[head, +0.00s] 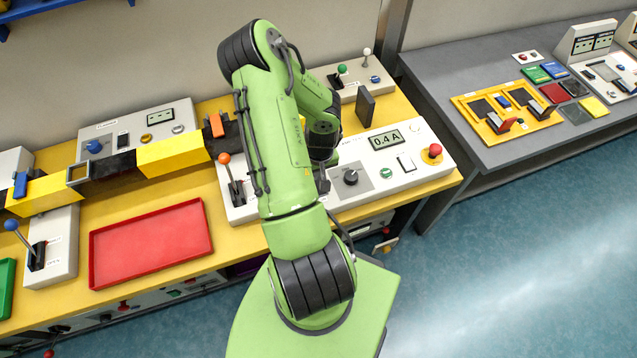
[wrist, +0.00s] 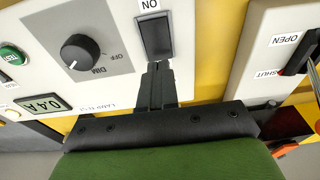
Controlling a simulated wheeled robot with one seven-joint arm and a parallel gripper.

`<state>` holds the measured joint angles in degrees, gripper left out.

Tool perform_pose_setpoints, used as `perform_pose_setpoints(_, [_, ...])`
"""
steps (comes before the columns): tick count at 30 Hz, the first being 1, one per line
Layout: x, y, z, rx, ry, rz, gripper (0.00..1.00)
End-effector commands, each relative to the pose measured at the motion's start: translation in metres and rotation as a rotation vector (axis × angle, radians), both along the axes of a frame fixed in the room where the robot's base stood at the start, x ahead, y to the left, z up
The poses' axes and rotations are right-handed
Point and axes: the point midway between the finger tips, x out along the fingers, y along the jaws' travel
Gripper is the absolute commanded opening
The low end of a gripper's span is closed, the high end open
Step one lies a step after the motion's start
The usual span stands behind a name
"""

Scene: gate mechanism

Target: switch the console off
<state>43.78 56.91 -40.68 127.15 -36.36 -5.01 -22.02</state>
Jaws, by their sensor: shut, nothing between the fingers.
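The white console (head: 415,178) stands on the yellow bench, with a display (head: 386,140) reading 0.4 A. In the wrist view its black rocker switch (wrist: 156,36) has an "ON" label at its upper end. A black dial (wrist: 80,53) marked "DIM" and "OFF" sits left of the rocker; the head view shows it too (head: 351,177). My gripper (wrist: 158,68) is shut and empty, its tips at the rocker's lower edge in the wrist view. I cannot tell whether they touch it. In the head view my arm hides the rocker and most of the gripper.
A lever box marked "OPEN" and "SHUT" (wrist: 262,50) lies close right of the gripper in the wrist view. A red-and-yellow button (head: 434,151) and a green button (head: 386,173) are on the console. A red tray (head: 150,245) lies on the bench at left.

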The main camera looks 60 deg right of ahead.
Motion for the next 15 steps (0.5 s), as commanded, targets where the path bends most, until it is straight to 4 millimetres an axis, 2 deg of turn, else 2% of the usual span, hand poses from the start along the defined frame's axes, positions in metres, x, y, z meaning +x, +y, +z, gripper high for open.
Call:
perform_pose_setpoints(1, [0.0, 0.0, 0.009, 0.0, -0.001, 0.0, 0.0])
perform_pose_setpoints(9, [0.0, 0.0, 0.033, -0.001, -0.001, 0.0, 0.0])
perform_pose_setpoints(15, [0.0, 0.0, 0.046, 0.0, -0.001, 0.0, 0.0])
